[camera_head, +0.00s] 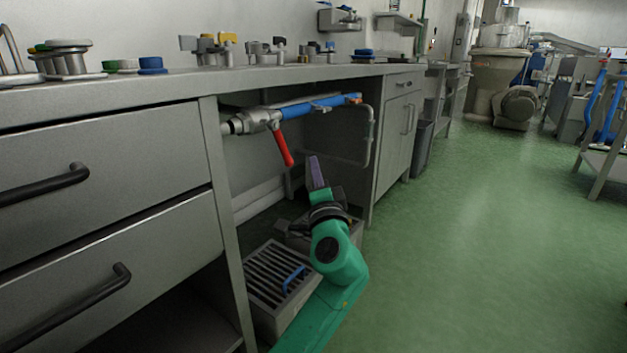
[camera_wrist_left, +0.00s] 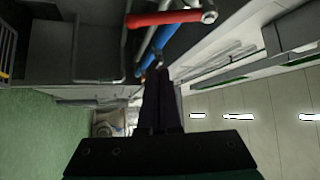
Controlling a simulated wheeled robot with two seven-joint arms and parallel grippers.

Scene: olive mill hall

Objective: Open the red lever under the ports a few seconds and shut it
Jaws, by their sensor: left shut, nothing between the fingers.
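The red lever (camera_head: 283,145) sits on a metal valve (camera_head: 255,121) in the pipe under the counter. It hangs down, slanting slightly right, across the line of the pipe. In the left wrist view the red lever (camera_wrist_left: 165,18) lies across the top of the picture, beyond my fingertips. My left gripper (camera_head: 316,166) is shut and empty, with its fingers pointing up, just right of the lever's lower end in the head view. I see no contact. Its dark fingers also show in the left wrist view (camera_wrist_left: 159,80). My right gripper is not in view.
A blue pipe (camera_head: 310,107) continues right from the valve, and a thin grey pipe (camera_head: 368,145) bends down beside it. A slotted metal box (camera_head: 262,312) stands on the floor below. Drawers (camera_head: 95,180) are at left; green floor (camera_head: 480,220) is clear at right.

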